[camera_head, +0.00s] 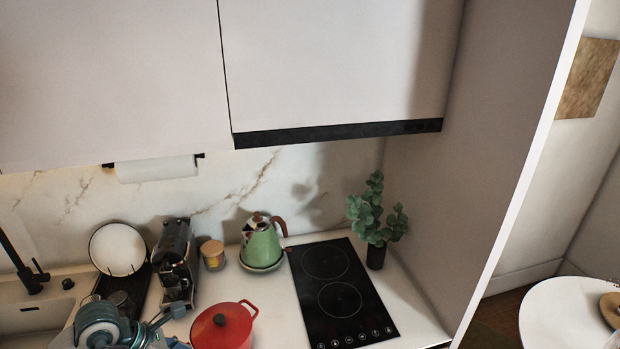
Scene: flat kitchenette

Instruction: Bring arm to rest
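My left arm and gripper (172,327), blue-grey, come in at the lower left edge of the view, above the counter. Two fingers point right and stand apart, with nothing visible between them; the lower one is partly cut off by the bottom edge. The gripper is left of the red pot (224,327) and in front of the coffee machine (177,262). My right arm and gripper are not in view.
A green kettle (262,245), a lidded jar (213,255) and a plant (375,222) stand along the back. A black cooktop (342,293) is bare. A sink (35,315) and dish rack with a white plate (117,249) are left. Cabinets (340,60) hang above.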

